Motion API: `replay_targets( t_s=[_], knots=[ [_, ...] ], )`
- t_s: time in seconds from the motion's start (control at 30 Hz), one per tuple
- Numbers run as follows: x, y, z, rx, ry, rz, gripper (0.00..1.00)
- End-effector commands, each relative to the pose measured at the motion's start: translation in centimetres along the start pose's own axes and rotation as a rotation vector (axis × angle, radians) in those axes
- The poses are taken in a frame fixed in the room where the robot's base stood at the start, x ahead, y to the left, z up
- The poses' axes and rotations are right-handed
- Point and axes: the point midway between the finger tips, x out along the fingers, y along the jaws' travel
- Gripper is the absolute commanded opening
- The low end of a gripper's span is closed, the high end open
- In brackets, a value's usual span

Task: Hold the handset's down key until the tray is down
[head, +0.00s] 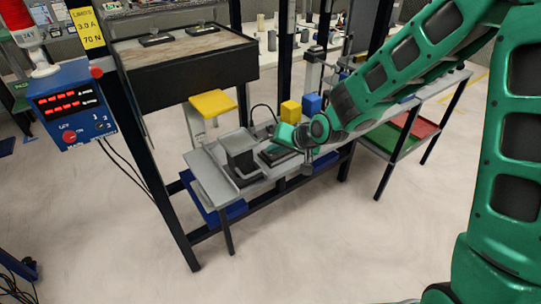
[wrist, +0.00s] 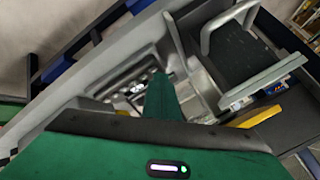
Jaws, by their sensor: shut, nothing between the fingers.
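The handset (wrist: 132,86), with a row of small dark and light keys, lies on the grey bench top in the wrist view. In the head view it is the dark flat shape (head: 277,156) beneath my gripper (head: 284,139). My gripper is shut and empty. In the wrist view its green fingers (wrist: 160,97) point at the right end of the keys; I cannot tell whether they touch or which key is under them. A black-sided tray-like box (head: 190,82) with a brown top is raised between dark posts; I cannot be sure it is the tray.
A blue control box (head: 72,105) with red readouts is at left. The front floor is clear.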

Motion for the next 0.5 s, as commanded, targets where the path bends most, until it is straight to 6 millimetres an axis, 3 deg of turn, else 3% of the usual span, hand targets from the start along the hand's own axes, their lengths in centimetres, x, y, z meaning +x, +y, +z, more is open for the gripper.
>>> replay_targets(
  t_s=[0.5],
  knots=[
    [-0.91, -0.67, -0.69, 0.0, 0.0, 0.0, 0.0]
  ],
)
